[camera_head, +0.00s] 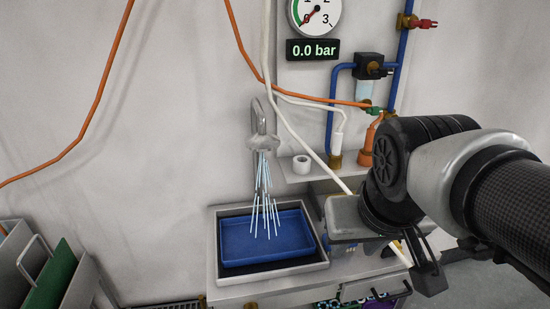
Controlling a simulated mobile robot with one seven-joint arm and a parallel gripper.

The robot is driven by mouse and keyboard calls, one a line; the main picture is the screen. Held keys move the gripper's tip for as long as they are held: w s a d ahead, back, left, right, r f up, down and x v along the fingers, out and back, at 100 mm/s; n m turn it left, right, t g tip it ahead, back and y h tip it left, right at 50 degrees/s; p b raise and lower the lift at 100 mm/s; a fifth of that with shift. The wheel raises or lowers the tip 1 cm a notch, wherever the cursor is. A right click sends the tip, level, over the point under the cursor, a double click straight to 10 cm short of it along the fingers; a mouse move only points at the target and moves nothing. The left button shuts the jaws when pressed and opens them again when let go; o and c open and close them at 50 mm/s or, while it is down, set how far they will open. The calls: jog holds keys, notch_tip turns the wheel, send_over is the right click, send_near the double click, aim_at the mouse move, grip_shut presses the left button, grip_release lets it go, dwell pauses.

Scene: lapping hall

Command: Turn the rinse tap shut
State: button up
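The rinse tap (262,140) is a grey curved spout with a wide head against the wall. Several pale blue water streams (266,205) fall from it into a blue tray (265,240) set in the sink (213,255). I cannot make out which handle belongs to this tap. My gripper (424,268) is at the right, right of the sink and over the bench front. A dark finger points down, apart from the tap. The rest of the gripper is partly hidden by my arm, so its opening is unclear.
A red-handled valve (424,23) sits on blue pipe above. The gauge display (312,50) reads 0.0 bar. A rack with a green board (55,275) stands lower left.

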jog(key=w+a+f+n+g+b, duration=0.1)
jog(key=w+a+f+g, duration=0.15)
jog(key=a+f, duration=0.5)
jog(key=w+a+f+n+g+y+b, duration=0.1)
jog(key=w+a+f+n, duration=0.2)
jog(key=f, duration=0.7)
jog(key=w+a+f+g+b, duration=0.1)
jog(key=w+a+f+g, duration=0.15)
jog(key=a+f, duration=0.5)
jog(key=shift+t, duration=0.4)
jog(key=f+b, duration=0.1)
jog(key=f, duration=0.8)
jog(key=f+b, duration=0.2)
jog(key=f, duration=0.6)
jog(key=shift+w+a+f, duration=0.1)
jog(key=shift+a+f, duration=0.1)
jog(key=shift+f, duration=0.15)
grip_shut()
